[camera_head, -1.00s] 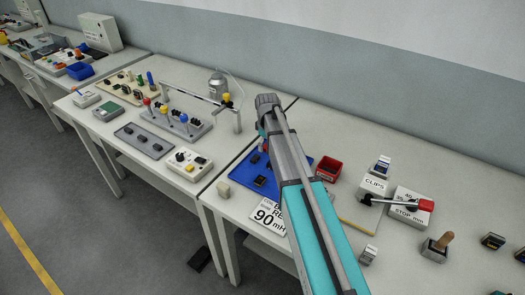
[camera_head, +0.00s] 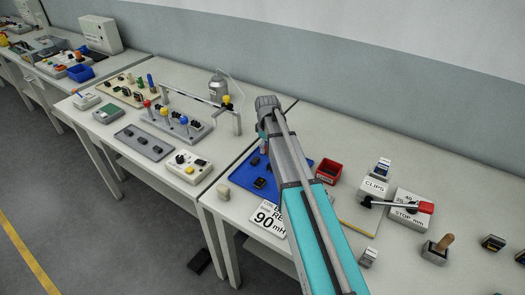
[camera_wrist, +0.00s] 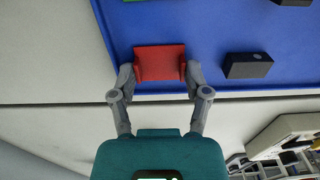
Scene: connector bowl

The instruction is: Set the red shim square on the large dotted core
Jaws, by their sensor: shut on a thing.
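The red shim (camera_wrist: 160,63) is held between the fingertips of my gripper (camera_wrist: 160,75) in the wrist view, over the blue tray (camera_wrist: 205,35) near its edge. A black core (camera_wrist: 247,67) with a small mark on one face lies on the tray to the right of the shim, apart from it. Part of another dark piece (camera_wrist: 290,2) shows at the top edge. In the head view, my arm hides the gripper and the shim. The blue tray (camera_head: 236,176) shows left of my arm, with a black core (camera_head: 259,183) on it. I cannot tell which core is the large dotted one.
A white label card (camera_head: 268,217) lies in front of the tray. A small beige block (camera_head: 223,191) sits near the table's front edge.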

